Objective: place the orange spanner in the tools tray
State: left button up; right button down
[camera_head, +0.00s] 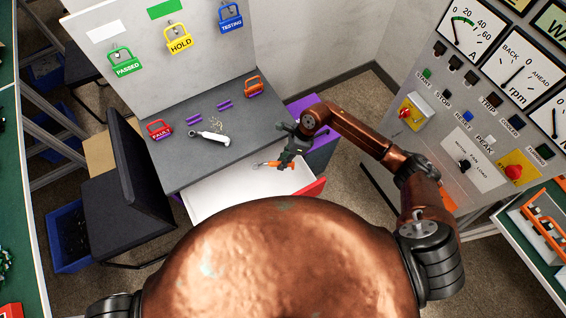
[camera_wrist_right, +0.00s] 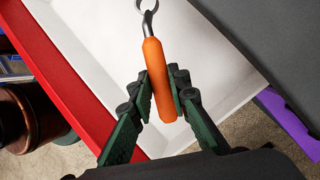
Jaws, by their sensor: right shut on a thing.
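The orange spanner (camera_head: 270,163) is in my right gripper (camera_head: 284,157), over the white inside of an open drawer-like tray (camera_head: 225,192) with a red front. In the right wrist view, the spanner's orange handle (camera_wrist_right: 156,75) lies between the green fingers of my right gripper (camera_wrist_right: 162,84), with its grey ring end pointing away. The white tray floor (camera_wrist_right: 105,40) and red front (camera_wrist_right: 60,70) show beneath it. I cannot tell how high the spanner is above the floor. My left gripper is not in view.
A white-handled wrench (camera_head: 212,137), purple strips (camera_head: 224,105), a red FAULT tag (camera_head: 160,129) and an orange lock (camera_head: 253,87) lie on the grey desk top (camera_head: 180,165). A dark chair (camera_head: 130,190) stands left. A gauge panel (camera_head: 480,90) stands right.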

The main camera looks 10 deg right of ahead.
jog(key=shift+w+f+m+t, duration=0.15)
jog(key=shift+f+m+t, duration=0.45)
jog(key=shift+f+m, duration=0.5)
jog(key=shift+w+d+f+m, duration=0.1)
jog(key=shift+f+m, duration=0.05)
jog(key=shift+m, duration=0.35)
notch_tip(320, 180, down, 5)
jog(key=b, duration=0.3)
jog(key=shift+f+b, duration=0.2)
jog(key=shift+b, duration=0.1)
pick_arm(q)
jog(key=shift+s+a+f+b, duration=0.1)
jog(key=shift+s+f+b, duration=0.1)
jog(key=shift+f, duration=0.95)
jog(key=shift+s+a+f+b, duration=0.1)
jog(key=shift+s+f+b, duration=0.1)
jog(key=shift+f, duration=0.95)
pick_arm(e)
jog(key=shift+f, duration=0.6)
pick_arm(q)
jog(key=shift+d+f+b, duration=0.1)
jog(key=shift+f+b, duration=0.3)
pick_arm(e)
jog(key=shift+f, duration=0.6)
jog(key=c, duration=1.7)
grip_release()
jog(key=shift+c, duration=0.2)
jog(key=shift+r, duration=0.1)
